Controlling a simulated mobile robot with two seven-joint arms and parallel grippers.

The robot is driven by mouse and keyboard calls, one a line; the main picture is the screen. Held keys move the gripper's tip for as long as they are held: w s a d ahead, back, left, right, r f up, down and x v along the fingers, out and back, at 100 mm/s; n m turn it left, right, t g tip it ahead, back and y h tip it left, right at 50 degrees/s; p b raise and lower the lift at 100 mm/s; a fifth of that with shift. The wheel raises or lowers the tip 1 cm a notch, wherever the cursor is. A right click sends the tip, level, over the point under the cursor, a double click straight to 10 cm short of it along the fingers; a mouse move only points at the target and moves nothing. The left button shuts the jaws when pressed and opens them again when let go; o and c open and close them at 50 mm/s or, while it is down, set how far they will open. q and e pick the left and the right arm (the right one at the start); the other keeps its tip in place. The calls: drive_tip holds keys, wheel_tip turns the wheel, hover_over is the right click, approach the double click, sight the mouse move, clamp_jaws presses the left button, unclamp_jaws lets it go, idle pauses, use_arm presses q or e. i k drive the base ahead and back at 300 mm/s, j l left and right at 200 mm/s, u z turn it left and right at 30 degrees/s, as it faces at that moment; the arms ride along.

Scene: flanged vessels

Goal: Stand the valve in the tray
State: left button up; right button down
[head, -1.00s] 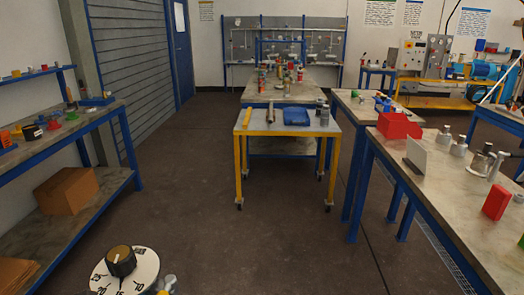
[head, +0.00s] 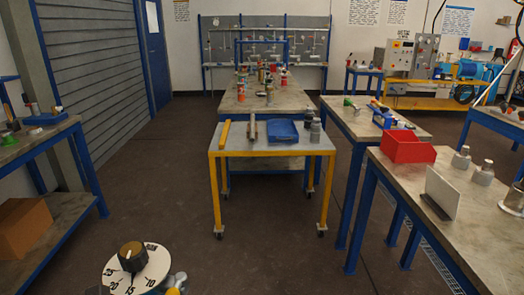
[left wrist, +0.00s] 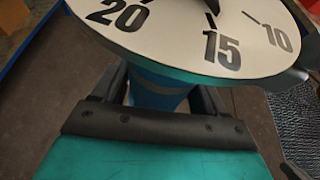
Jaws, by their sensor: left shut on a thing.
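The valve has a round white numbered dial (head: 137,272) with a black knob. It is at the bottom left of the head view. In the left wrist view its dial (left wrist: 215,40) fills the top, above a blue neck (left wrist: 158,90). My left gripper (left wrist: 160,100) is shut around that neck, holding the valve up in front of me. A blue tray (head: 283,125) lies on the yellow-framed trolley table ahead, well away from the valve. My right gripper is not in view.
On the trolley table (head: 237,142), a yellow bar (head: 225,134) and a grey cylinder (head: 251,127) lie left of the tray; dark and grey bottles (head: 315,133) stand right of it. A bench with a red bin (head: 407,148) is at right. The floor before the trolley is clear.

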sight(281, 132)
drive_tip(key=i, duration=1.1)
drive_tip(key=i+j+z, duration=0.15)
drive_tip(key=i+z, duration=0.15)
drive_tip(key=i, duration=0.7)
drive_tip(key=i+z, duration=0.25)
drive_tip(key=i, duration=0.35)
drive_tip(key=i+z, duration=0.25)
drive_tip(key=i, duration=0.4)
drive_tip(key=i+j+z, duration=0.25)
drive_tip(key=i, duration=0.35)
